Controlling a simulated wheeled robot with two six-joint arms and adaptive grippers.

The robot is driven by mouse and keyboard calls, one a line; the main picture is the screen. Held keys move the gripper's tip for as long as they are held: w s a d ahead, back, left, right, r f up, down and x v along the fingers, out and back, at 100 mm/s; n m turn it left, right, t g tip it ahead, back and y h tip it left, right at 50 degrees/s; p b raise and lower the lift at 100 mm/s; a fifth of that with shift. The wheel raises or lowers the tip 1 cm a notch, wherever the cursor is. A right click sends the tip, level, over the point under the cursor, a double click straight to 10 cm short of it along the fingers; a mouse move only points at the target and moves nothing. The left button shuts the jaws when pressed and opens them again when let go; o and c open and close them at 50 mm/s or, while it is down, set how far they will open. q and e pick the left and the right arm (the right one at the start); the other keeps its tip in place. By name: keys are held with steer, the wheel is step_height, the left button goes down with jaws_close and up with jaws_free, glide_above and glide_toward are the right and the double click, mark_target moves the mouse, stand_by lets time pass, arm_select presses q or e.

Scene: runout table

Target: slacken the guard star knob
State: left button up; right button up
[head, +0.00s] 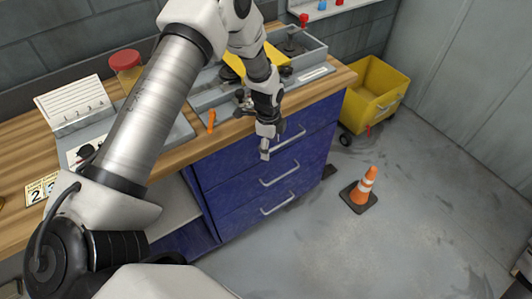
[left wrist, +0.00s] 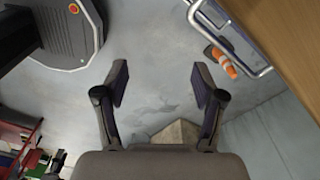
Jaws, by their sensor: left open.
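My left gripper (head: 265,150) hangs pointing down in front of the blue drawers, just off the worktop's front edge. A yellow guard (head: 272,55) shows on the grey machine (head: 212,95) at the back, partly hidden by my arm. A small dark knob-like part (head: 242,101) sits at the machine's front edge, beside my wrist; I cannot tell whether it is the star knob. The gripper is apart from it. My right gripper is not in view.
Blue drawers (head: 235,180) with metal handles stand close behind the gripper; a handle (left wrist: 232,62) shows in the left wrist view. An orange handle (head: 211,120) stands at the worktop edge. A cone (head: 363,187) and a yellow bin (head: 372,92) stand right. Floor between is clear.

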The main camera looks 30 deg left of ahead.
arm_select(q)
steer(key=s+d+f+n, duration=0.2)
steer(key=s+f, duration=0.2)
steer(key=shift+b, duration=0.3)
steer(key=shift+a, duration=0.1)
